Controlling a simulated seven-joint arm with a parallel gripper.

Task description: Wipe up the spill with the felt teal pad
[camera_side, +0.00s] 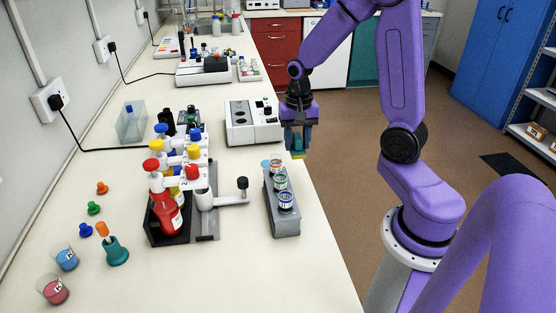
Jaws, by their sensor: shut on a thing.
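My gripper (298,142) points down near the right edge of the bench, just beyond the grey holder. It is shut on a small teal pad (298,154) with a yellowish part; the fingers hide much of it. I cannot tell whether the pad touches the bench or hangs above it.
The grey holder (286,227) carries several labelled cups close to my gripper. A white instrument (240,128) stands left of it. A rack of bottles, including a red one (166,210), stands centre left. Stoppers and two beakers lie front left. The near right bench is clear.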

